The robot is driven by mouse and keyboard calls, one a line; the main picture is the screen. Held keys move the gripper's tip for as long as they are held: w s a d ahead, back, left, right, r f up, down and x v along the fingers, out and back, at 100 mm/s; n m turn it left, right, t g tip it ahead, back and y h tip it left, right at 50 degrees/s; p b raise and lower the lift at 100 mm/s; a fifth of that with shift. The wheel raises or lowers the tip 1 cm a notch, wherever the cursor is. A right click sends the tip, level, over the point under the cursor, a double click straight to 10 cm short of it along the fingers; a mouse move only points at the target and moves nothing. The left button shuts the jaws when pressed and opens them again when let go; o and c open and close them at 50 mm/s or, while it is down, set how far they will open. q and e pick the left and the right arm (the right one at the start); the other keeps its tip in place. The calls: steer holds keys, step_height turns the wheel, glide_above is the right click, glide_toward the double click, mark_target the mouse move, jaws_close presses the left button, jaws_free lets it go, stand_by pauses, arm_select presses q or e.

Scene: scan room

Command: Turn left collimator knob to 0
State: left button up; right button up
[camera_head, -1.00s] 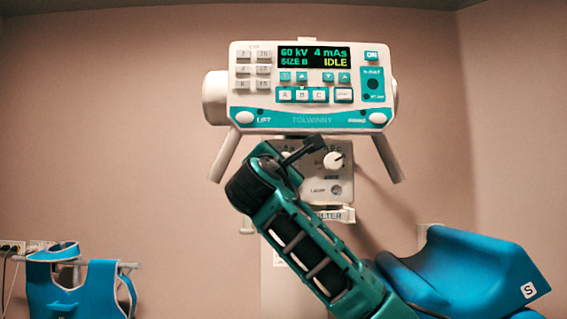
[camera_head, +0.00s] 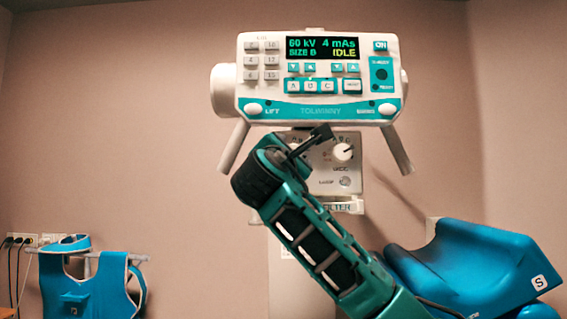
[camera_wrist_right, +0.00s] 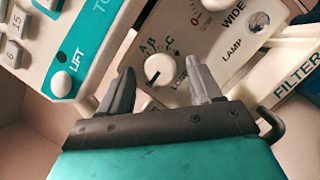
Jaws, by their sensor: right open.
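The left collimator knob (camera_wrist_right: 158,69) is a round white dial with A, B and C printed around its upper side in the right wrist view. A short mark on its face appears to point down and left. My right gripper (camera_wrist_right: 160,78) is open, with one grey finger to each side of this knob in the picture. I cannot tell whether either finger touches it. In the head view my right gripper (camera_head: 318,134) is in front of the collimator panel (camera_head: 328,181) and hides most of the left knob. My left gripper is not in view.
The right collimator knob (camera_head: 343,152) is close beside my gripper. The control console (camera_head: 320,80) with its display and angled handles is just above. A FILTER slot (camera_head: 343,206) is below. A blue padded piece (camera_head: 460,265) is at the lower right, a blue apron (camera_head: 90,280) at the lower left.

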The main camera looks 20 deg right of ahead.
steer(key=b+v, duration=0.2)
steer(key=v, duration=1)
steer(key=shift+b, duration=0.35)
